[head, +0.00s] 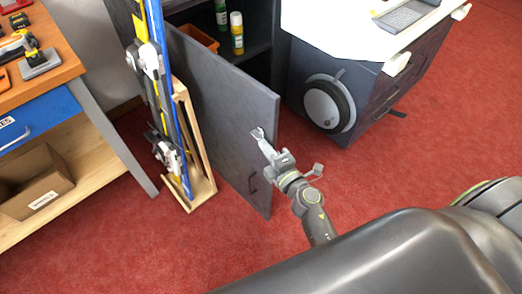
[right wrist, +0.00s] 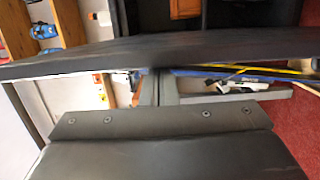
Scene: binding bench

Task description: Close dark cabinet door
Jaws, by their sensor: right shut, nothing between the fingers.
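The dark grey cabinet door (head: 215,100) stands open, swung out in front of the dark cabinet (head: 262,38). My right gripper (head: 257,133) is shut and empty, high on that face near the free edge. I cannot tell whether it touches the door. In the right wrist view the door (right wrist: 150,46) is a dark band across the frame, beyond the gripper body. My left gripper is not in view.
A wooden stand (head: 200,190) with blue and yellow long tools is left of the door. A green bottle (head: 221,15), a yellow bottle (head: 237,33) and an orange bin (head: 198,38) are in the cabinet. A workbench (head: 60,65) is at left, a drawer unit (head: 375,85) at right.

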